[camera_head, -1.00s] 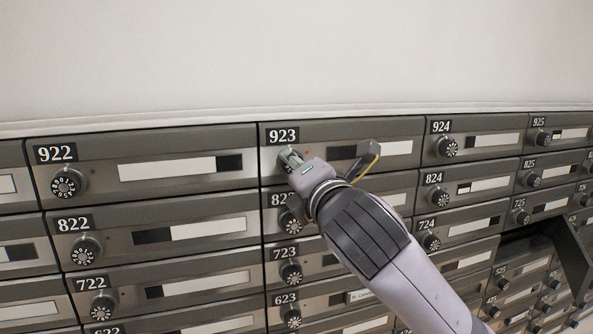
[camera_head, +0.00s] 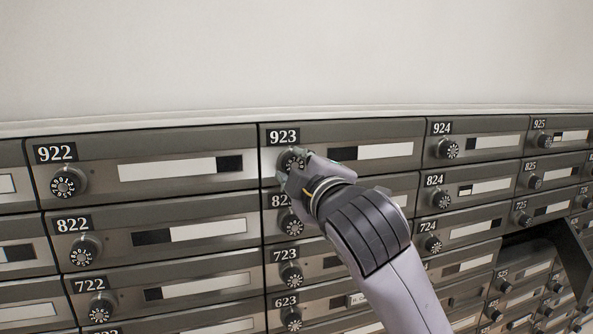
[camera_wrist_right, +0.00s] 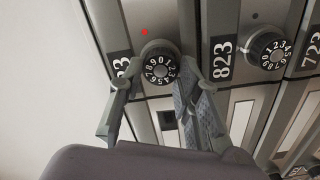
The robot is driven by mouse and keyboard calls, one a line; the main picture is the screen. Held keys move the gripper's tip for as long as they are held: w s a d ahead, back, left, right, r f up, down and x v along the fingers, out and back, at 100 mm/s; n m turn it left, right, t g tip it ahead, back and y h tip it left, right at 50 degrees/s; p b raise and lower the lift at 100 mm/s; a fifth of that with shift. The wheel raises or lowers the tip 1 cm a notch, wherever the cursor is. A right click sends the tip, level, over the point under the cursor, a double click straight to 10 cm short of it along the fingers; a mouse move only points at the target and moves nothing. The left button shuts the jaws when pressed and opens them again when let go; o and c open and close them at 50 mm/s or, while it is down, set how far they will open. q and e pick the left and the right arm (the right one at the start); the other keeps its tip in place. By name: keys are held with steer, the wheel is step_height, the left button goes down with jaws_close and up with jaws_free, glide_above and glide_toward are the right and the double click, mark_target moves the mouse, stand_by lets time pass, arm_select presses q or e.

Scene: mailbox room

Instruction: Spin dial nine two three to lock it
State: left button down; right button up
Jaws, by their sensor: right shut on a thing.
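The dial of box 923 (camera_head: 292,160) is a round black knob with white digits, on the top row just under its number plate (camera_head: 284,137). In the right wrist view the dial (camera_wrist_right: 160,67) sits between both fingers, digits facing me. My right gripper (camera_head: 294,168) is shut on this dial, one finger on each side; it also shows in the right wrist view (camera_wrist_right: 160,78). A small red dot (camera_wrist_right: 145,32) shows on the box face beside the dial. My left gripper is not in view.
The dial of box 823 (camera_wrist_right: 267,48) is close beside my right gripper. Box 922's dial (camera_head: 68,182) is to the left and box 924's dial (camera_head: 447,148) to the right. A dark open compartment (camera_head: 535,245) is at the lower right. The wall above is bare.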

steer(key=m, duration=0.3)
steer(key=shift+m, duration=0.3)
steer(key=shift+d+f+m, duration=0.1)
steer(key=shift+m, duration=1.8)
steer(key=o, duration=1.1)
steer(key=shift+o, duration=0.2)
steer(key=shift+s, duration=0.2)
steer(key=v, duration=1.1)
steer(key=shift+s, duration=0.25)
